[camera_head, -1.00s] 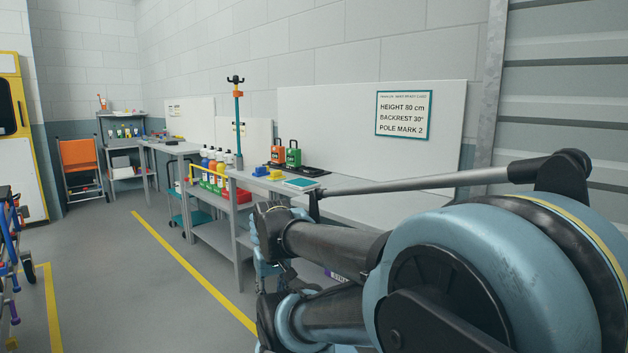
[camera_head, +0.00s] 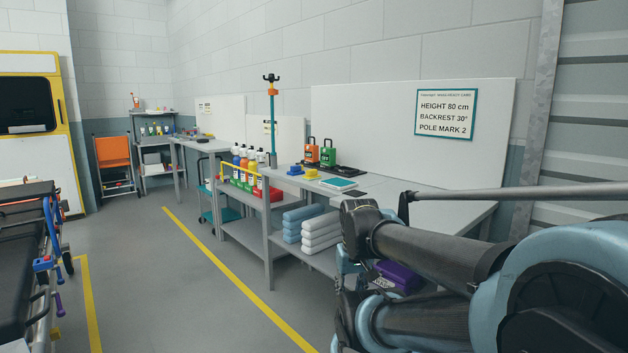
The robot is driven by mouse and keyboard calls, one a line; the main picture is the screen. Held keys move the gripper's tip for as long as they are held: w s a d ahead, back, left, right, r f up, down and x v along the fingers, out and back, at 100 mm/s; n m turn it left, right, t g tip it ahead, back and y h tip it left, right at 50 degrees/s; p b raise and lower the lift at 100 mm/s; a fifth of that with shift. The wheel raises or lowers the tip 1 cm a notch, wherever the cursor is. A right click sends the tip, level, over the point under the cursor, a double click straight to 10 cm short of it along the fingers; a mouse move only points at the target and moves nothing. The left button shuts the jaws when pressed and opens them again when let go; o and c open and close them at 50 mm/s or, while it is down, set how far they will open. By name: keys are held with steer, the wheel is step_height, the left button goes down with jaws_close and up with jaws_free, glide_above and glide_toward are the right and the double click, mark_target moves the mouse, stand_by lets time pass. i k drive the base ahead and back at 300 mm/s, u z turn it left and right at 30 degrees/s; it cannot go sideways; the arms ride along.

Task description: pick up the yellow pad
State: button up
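A small yellow object (camera_head: 311,174), which looks like the yellow pad, lies on the top of the workbench (camera_head: 378,182). A similar blue piece (camera_head: 295,170) is just left of it, and a teal and white flat item (camera_head: 338,184) is to its right, nearer the front edge. The yellow pad is small in the view, so its exact shape is hard to tell. My folded arm fills the lower right, well in front of the pad and apart from it. I cannot make out my gripper's fingers.
Orange and green cases (camera_head: 328,153) stand behind the pad. Folded towels (camera_head: 320,231) and a purple item (camera_head: 398,276) are below. A stretcher (camera_head: 25,260) is left; the floor between is clear.

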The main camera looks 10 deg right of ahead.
mark_target(311, 175)
steer(key=i, duration=1)
